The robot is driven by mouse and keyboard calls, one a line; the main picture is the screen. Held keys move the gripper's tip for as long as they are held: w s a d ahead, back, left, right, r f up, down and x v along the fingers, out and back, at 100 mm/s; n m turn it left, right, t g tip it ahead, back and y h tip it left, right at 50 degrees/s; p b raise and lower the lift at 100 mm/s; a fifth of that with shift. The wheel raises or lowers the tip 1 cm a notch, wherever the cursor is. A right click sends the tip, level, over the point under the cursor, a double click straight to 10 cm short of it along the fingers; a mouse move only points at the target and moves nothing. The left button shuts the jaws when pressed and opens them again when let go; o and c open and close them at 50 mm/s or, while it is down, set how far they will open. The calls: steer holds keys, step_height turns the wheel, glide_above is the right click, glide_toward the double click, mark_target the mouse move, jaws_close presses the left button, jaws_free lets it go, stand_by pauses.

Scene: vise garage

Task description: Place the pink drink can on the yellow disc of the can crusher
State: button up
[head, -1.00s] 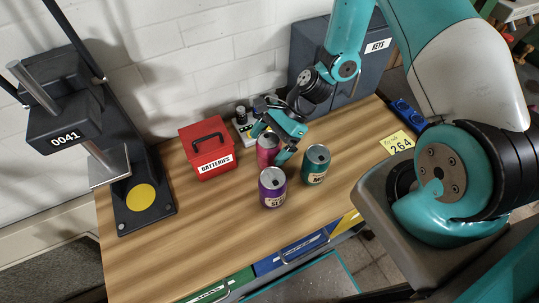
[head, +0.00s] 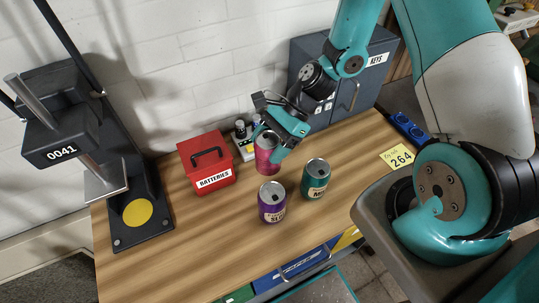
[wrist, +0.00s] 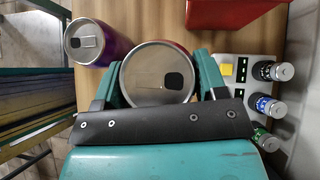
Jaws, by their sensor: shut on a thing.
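The pink can (head: 266,158) is upright between the fingers of my gripper (head: 273,140), which is shut on it. In the wrist view the can's silver top (wrist: 158,75) sits between the two teal fingers (wrist: 160,85). The can appears to be at or slightly above the wooden bench; I cannot tell whether it touches. The can crusher (head: 75,135) stands at the bench's left end, with its bare yellow disc (head: 137,212) on the base and its dark block labelled 0041 above.
A purple can (head: 272,204) and a green can (head: 315,180) stand close in front of the pink can. A red batteries box (head: 208,165) stands between it and the crusher. A grey device (head: 243,143) with small bottles is behind. Bench front left is clear.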

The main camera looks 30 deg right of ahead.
step_height(320, 180, up, 15)
steer(key=shift+b, duration=0.45)
